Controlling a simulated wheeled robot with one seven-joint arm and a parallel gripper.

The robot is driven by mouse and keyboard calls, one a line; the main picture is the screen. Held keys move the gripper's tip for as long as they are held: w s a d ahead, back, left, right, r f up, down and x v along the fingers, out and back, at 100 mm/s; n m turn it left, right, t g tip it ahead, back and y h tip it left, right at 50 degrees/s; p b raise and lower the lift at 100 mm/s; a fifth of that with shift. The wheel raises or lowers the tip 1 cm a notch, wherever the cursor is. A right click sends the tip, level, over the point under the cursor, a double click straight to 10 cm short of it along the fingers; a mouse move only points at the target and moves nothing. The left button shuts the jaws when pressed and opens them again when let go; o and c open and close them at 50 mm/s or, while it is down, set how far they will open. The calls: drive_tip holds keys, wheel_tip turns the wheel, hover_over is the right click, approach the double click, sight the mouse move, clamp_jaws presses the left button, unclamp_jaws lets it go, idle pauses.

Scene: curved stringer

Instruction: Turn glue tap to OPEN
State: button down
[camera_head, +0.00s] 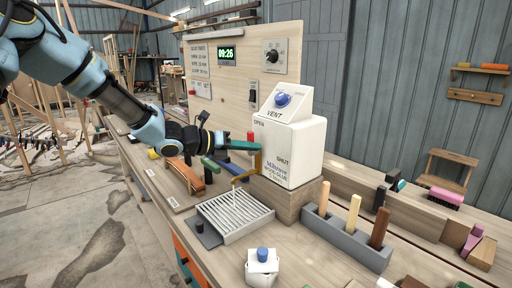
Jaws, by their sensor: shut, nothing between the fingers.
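The white glue dispenser (290,150) stands on a wooden block on the bench, with OPEN printed at its upper left and SHUT lower right. A brass-yellow tap (257,161) sits at its left side, its spout reaching left over a slatted drip tray (236,216). A small red piece (250,136) shows above the tap, near OPEN; I cannot tell if it is the tap's handle. My gripper (228,143) is shut and empty, left of the dispenser and close to the tap. Whether it touches the tap is unclear. The hand partly hides the area behind it.
A blue VENT knob (283,99) tops the dispenser. A grey rack (345,240) with several wooden-handled tools stands right of the tray. A white bottle with a blue cap (262,268) stands in front. A wooden panel with a clock (227,54) rises behind.

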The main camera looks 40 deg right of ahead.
drive_tip(key=w+a+b, duration=0.2)
drive_tip(key=a, duration=0.5)
drive_tip(key=shift+w+a, duration=0.3)
drive_tip(key=a+f+m+t+y, duration=0.1)
drive_tip(key=a+f+m+y, duration=0.35)
drive_tip(key=a, duration=0.45)
drive_tip(key=a+f+m+t+y, duration=0.1)
drive_tip(key=a+f+m+y, duration=0.2)
drive_tip(key=a+f+m, duration=0.5)
drive_tip(key=s+a+r+m+t+y, duration=0.1)
drive_tip(key=a+m, duration=0.5)
drive_tip(key=a, duration=0.8)
drive_tip(key=s+a+r+m+t+y, duration=0.1)
drive_tip(key=a+m+y, duration=0.4)
drive_tip(key=a, duration=1)
drive_tip(key=shift+s+r+m+t+y, duration=0.15)
drive_tip(key=shift+r+m+t+y, duration=0.2)
drive_tip(key=shift+r+t, duration=0.4)
drive_tip(key=shift+d+f, duration=0.15)
